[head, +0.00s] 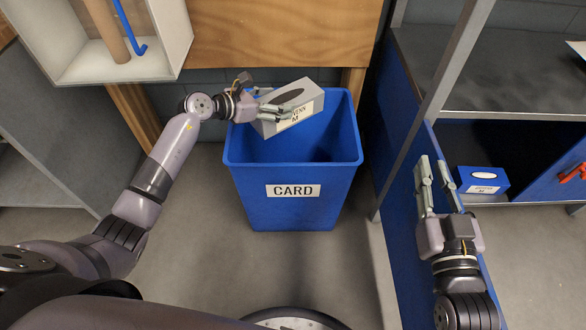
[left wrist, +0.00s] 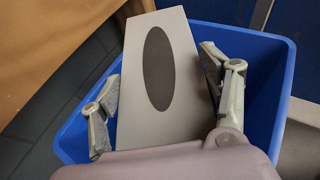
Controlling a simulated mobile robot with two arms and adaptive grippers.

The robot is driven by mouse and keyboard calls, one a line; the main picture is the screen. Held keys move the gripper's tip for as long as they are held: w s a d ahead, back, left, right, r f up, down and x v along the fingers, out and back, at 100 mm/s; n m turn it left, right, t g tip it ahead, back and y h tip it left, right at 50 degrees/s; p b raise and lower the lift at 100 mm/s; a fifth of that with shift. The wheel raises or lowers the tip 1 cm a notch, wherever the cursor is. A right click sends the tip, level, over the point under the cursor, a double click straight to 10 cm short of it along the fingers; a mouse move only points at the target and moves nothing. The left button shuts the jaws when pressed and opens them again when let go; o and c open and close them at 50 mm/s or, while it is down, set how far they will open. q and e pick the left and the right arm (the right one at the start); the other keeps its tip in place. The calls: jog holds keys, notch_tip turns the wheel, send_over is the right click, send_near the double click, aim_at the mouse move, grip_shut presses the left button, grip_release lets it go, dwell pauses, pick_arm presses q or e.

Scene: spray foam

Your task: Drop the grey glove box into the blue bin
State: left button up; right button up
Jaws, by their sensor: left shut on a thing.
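The grey glove box (head: 303,99) has a dark oval opening on top and a white label on its side. My left gripper (head: 274,109) is shut on it and holds it tilted over the mouth of the blue bin (head: 292,190), near the rim's back left. The bin carries a "CARD" label. In the left wrist view the grey box (left wrist: 182,110) lies between the two fingers, with the blue bin's rim (left wrist: 285,95) around and below it. My right gripper (head: 438,178) is at the right, its two fingers apart with nothing between them.
A blue box (head: 481,180) with a white label sits on a shelf at the right, beyond a metal post (head: 430,110). A white open box (head: 165,62) with a tube and a blue hook is at the upper left. Grey floor (head: 200,230) is clear before the bin.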

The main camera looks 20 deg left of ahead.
pick_arm(q)
jog(key=o, duration=1.1)
jog(key=shift+o, duration=0.2)
jog(key=v, duration=1.2)
jog(key=shift+r, duration=0.1)
